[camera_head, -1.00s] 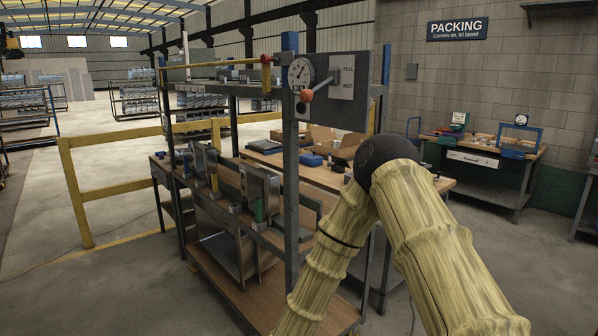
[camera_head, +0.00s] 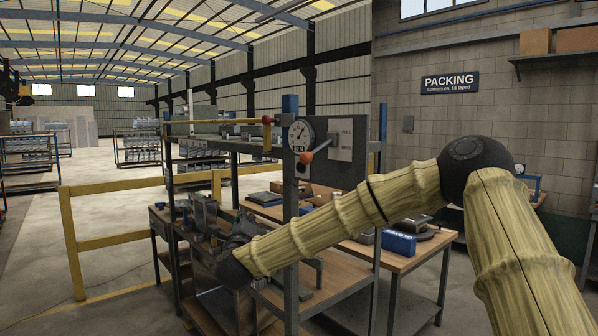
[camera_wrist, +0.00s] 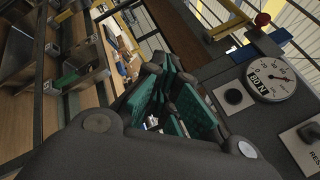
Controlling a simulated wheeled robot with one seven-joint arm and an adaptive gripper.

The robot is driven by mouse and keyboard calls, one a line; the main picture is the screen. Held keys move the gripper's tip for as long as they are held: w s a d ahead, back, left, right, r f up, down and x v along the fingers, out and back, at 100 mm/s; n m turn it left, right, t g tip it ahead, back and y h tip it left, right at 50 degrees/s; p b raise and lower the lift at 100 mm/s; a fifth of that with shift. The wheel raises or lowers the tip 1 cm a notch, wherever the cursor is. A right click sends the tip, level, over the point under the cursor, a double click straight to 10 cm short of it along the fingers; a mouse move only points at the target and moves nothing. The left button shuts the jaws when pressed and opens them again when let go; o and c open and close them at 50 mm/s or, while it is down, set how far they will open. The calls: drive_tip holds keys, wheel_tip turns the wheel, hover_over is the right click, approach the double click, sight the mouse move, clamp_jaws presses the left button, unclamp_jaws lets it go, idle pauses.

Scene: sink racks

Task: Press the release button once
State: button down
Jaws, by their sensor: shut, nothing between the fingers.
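I cannot read a release label on this button. My gripper (camera_wrist: 168,73) has dark fingers with teal pads. It is shut and empty, left of the panel in the wrist view and apart from the button. In the head view my arm reaches in front of the rack.
A yellow bar with a red ball (camera_head: 267,119) runs along the rack top. The rack's wooden shelf (camera_head: 345,283) and upright post (camera_head: 291,215) are close to my arm. A yellow guard rail (camera_head: 115,240) stands left. A workbench (camera_head: 400,262) with boxes stands behind.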

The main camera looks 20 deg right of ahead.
sight(300, 168)
drive_tip(key=d+r+m+h, duration=0.2)
drive_tip(key=r+m, duration=0.1)
drive_tip(key=r, duration=0.4)
drive_tip(key=d+r+m+h, duration=0.2)
drive_tip(key=r+m, duration=0.1)
drive_tip(key=r, duration=0.3)
drive_tip(key=shift+s+d+r, duration=0.4)
drive_tip(key=shift+d, duration=0.15)
drive_tip(key=w+d+p, duration=0.2)
drive_tip(key=w+d, duration=0.1)
drive_tip(key=d, duration=0.5)
drive_tip(key=shift+w+d+f+b, duration=0.1)
drive_tip(key=shift+d+f+b, duration=0.1)
drive_tip(key=shift+b, duration=0.1)
idle(0.6)
